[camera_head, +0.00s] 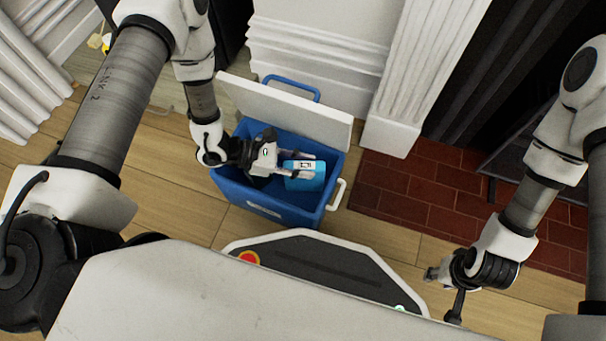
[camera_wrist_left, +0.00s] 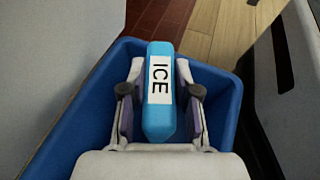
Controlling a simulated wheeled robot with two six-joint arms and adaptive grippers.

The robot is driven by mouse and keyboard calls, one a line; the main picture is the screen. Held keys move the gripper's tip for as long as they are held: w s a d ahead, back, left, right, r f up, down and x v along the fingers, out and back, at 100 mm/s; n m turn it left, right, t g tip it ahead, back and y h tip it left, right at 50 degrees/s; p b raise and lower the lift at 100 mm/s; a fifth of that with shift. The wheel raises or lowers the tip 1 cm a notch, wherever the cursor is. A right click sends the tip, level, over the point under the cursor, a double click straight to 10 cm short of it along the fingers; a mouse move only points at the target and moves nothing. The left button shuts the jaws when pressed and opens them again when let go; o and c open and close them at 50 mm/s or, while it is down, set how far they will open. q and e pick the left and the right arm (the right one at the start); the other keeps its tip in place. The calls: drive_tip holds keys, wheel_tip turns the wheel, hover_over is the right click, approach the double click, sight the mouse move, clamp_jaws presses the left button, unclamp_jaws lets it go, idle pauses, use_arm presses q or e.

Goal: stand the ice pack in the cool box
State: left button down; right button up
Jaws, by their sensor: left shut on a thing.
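The blue ice pack (camera_head: 305,181) with a white label is held between the fingers of my left gripper (camera_head: 290,168). In the left wrist view the ice pack (camera_wrist_left: 160,70) shows its narrow side, with "ICE" on the label, and the gripper (camera_wrist_left: 160,95) is shut on it. The blue cool box (camera_head: 262,204) stands on the floor with its white lid (camera_head: 285,112) open. The ice pack is over or within the box opening; its lower end is hidden. My right gripper (camera_head: 440,275) is at the lower right, away from the box; its fingers are unclear.
A white handle (camera_head: 336,194) sticks out at the box's right side. A white fireplace pillar (camera_head: 405,80) stands behind it, and a red brick hearth (camera_head: 420,195) lies to the right. Wooden floor (camera_head: 160,170) is clear to the left.

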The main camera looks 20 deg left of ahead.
use_arm(q)
drive_tip(key=shift+f+b, duration=1.35)
drive_tip(key=shift+f, duration=1.05)
drive_tip(key=c, duration=0.8)
unclamp_jaws()
drive_tip(key=shift+c, duration=0.2)
drive_tip(key=shift+r, duration=0.1)
drive_tip(key=shift+r+p, duration=0.4)
drive_tip(key=p+v, duration=0.5)
drive_tip(key=v, duration=0.7)
drive_tip(key=shift+r+p, duration=0.15)
drive_tip(key=shift+p, duration=0.25)
